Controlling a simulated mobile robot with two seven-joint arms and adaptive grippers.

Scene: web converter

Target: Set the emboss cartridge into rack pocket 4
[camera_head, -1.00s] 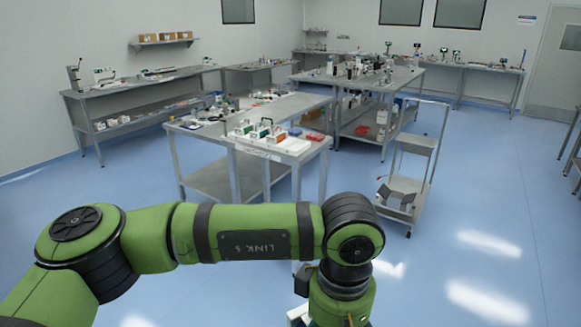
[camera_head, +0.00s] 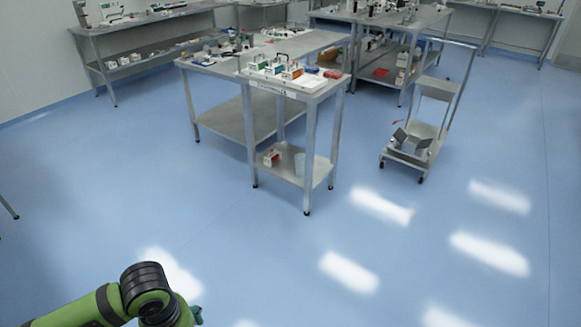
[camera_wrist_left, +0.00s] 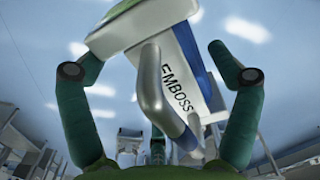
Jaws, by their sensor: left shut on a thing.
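The emboss cartridge (camera_wrist_left: 188,62) fills the middle of the left wrist view. It is white with a blue side, a grey curved handle and the word EMBOSS. My left gripper (camera_wrist_left: 160,40) is shut on it, with one dark green finger on each side. In the head view my left arm is at the lower left, over the floor and well apart from the tables; the cartridge is not clearly seen there. A white rack (camera_head: 262,75) with several green and orange cartridges stands on the near table's front end. Its pocket numbers are too small to read. My right gripper is not in view.
The near steel table (camera_head: 312,100) has red and blue trays (camera_head: 332,74) beside the rack. A red-and-white item (camera_head: 271,159) and a pale container lie on its lower shelf. A cart (camera_head: 415,145) stands to the right. Open blue floor lies in front.

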